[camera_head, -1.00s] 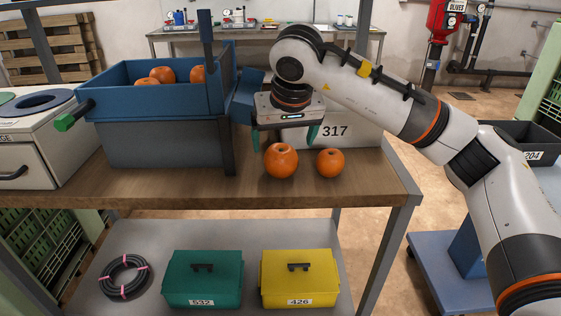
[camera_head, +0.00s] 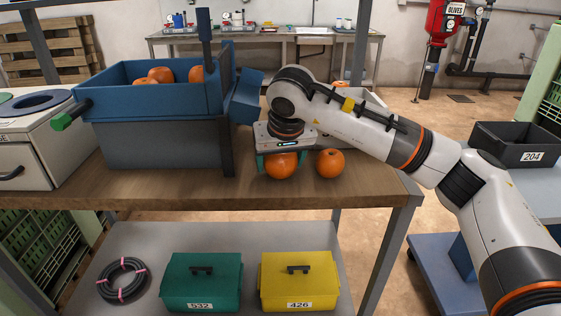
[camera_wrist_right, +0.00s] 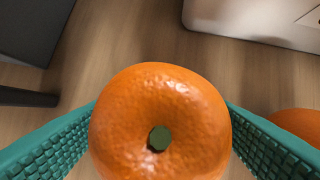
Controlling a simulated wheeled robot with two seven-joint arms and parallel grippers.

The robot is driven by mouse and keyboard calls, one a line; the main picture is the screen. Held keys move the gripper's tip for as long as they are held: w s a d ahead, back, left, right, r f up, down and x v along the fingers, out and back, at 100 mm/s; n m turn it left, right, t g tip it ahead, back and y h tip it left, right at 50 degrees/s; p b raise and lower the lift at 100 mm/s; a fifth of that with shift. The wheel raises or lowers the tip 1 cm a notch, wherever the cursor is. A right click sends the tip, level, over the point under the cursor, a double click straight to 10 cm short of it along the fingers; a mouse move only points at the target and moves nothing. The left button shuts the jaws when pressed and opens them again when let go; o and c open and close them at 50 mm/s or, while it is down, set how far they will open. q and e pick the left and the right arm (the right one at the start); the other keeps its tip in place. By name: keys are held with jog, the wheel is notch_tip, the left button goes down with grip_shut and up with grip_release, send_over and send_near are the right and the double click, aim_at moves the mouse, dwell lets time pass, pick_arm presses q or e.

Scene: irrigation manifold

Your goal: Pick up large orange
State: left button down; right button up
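The large orange (camera_head: 281,165) stands on the wooden table top in front of the grey-blue crate's right side. My right gripper (camera_head: 280,163) is lowered over it from above, with its teal fingers on either side. In the right wrist view the large orange (camera_wrist_right: 160,128) fills the middle, stem upward, between the ribbed pads. The fingers look open and very close to its sides; the fingertips are partly hidden behind it, so contact is unclear. A smaller orange (camera_head: 330,163) stands just right of it, and its edge shows in the wrist view (camera_wrist_right: 298,124). My left gripper is not in view.
A blue crate (camera_head: 150,103) holding several oranges stands left of the gripper, its dark post close by. A white bin is mostly hidden behind my arm. The lower shelf carries a green box (camera_head: 201,282), a yellow box (camera_head: 299,280) and a coiled hose (camera_head: 123,280). The table front is clear.

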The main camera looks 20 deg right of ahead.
jog(key=c, duration=0.6)
jog(key=shift+o, duration=0.2)
jog(key=shift+r, duration=0.1)
